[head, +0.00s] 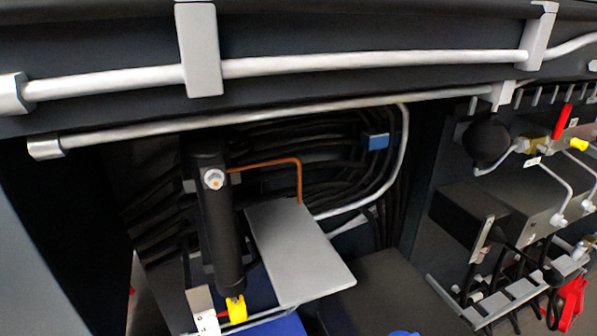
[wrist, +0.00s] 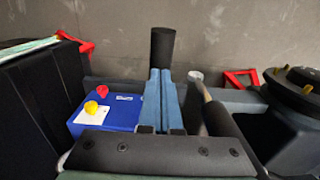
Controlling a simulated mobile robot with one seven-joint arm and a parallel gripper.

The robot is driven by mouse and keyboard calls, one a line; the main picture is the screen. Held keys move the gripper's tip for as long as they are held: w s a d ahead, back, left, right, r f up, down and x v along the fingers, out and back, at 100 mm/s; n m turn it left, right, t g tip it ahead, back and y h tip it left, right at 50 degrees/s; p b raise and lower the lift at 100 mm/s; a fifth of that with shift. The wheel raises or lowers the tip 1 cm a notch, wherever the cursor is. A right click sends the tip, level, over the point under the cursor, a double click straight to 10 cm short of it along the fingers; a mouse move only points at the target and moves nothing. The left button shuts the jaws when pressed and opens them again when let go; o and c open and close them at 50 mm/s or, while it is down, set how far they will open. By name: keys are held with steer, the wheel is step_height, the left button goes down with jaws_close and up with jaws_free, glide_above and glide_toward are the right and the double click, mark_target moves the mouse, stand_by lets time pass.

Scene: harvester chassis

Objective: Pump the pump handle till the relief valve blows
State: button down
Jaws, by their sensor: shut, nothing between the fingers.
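My gripper (wrist: 160,72) shows only in the wrist view, with its two blue-grey fingers shut together and nothing between them. A black upright cylinder (wrist: 162,46) stands just past the fingertips; I cannot tell whether they touch it or whether it is the pump handle. In the head view a black cylinder (head: 222,225) with a round silver fitting (head: 214,180) stands left of centre, and a copper pipe (head: 270,163) runs from it. A red lever (head: 562,122) and a yellow fitting (head: 578,144) sit at right. I cannot tell which part is the relief valve.
A grey plate (head: 298,252) slants beside the cylinder. Silver pipes (head: 370,65) cross above it, with black hoses behind. A dark block (head: 500,208) juts out at right. In the wrist view a blue box (wrist: 108,112) with red and yellow knobs lies left of my fingers.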

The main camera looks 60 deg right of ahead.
steer(key=shift+f, duration=0.1)
step_height(320, 180, down, 12)
steer(key=b, duration=0.9)
step_height(320, 180, up, 13)
steer(key=p, duration=1.3)
steer(key=shift+s, duration=0.15)
steer(key=shift+f, duration=0.15)
step_height(320, 180, down, 12)
steer(key=w+f+b, duration=0.1)
steer(key=b, duration=1)
steer(key=r+p, duration=0.9)
steer(key=s+r+p, duration=0.1)
steer(key=r+p, duration=0.3)
steer(key=shift+a+r+p, duration=0.1)
steer(key=shift+r+p, duration=0.1)
steer(key=shift+p, duration=0.15)
steer(key=shift+s+f, duration=0.1)
steer(key=shift+f, duration=0.15)
